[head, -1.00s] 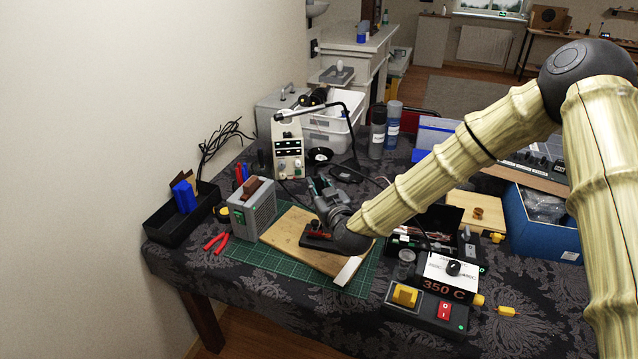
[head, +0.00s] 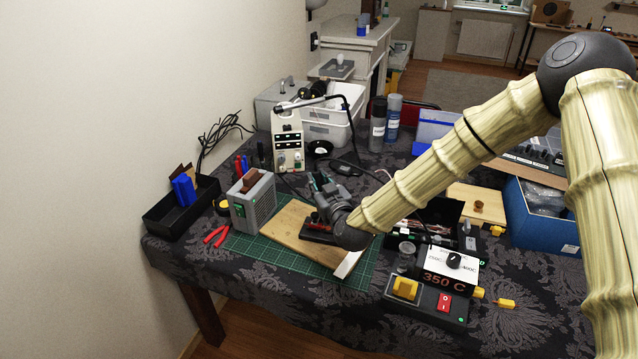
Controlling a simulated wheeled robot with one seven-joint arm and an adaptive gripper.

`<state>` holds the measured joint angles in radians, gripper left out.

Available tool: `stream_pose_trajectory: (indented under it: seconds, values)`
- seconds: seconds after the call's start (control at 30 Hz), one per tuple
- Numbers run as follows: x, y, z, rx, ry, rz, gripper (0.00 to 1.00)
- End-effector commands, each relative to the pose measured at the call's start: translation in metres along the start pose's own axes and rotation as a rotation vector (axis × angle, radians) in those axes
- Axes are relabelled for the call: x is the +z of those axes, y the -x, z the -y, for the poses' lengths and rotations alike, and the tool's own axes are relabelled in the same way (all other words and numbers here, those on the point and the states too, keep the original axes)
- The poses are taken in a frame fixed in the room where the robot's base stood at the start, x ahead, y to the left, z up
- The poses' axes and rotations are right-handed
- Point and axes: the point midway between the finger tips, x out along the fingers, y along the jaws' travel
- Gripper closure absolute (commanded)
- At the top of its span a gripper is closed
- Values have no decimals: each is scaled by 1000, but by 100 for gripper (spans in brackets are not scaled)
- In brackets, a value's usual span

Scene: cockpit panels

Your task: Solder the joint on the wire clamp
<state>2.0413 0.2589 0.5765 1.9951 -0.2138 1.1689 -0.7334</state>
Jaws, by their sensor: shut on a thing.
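My gripper (head: 321,183) is over the far part of the wooden board (head: 289,232), its fingers pointing away from me. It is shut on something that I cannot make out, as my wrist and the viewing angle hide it. A small dark block with a red part (head: 318,228) sits on the board, just this side of the gripper and partly covered by my arm; it may be the wire clamp. The joint itself cannot be made out. The soldering station (head: 447,272) reads 350 C, with a red switch (head: 444,303) and a lit green light. No soldering iron can be clearly seen.
A green cutting mat (head: 268,254) lies under the board. A power supply (head: 288,140) stands behind. A blue box (head: 541,222) is at right.

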Motion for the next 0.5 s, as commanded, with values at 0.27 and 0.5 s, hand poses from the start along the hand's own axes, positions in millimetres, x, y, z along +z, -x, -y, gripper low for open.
stream_pose_trajectory:
  seconds: [0.27,0.5]
  values:
    - [1,0,0,0,0,0,100]
    - [4,-1,1,0,0,0,100]
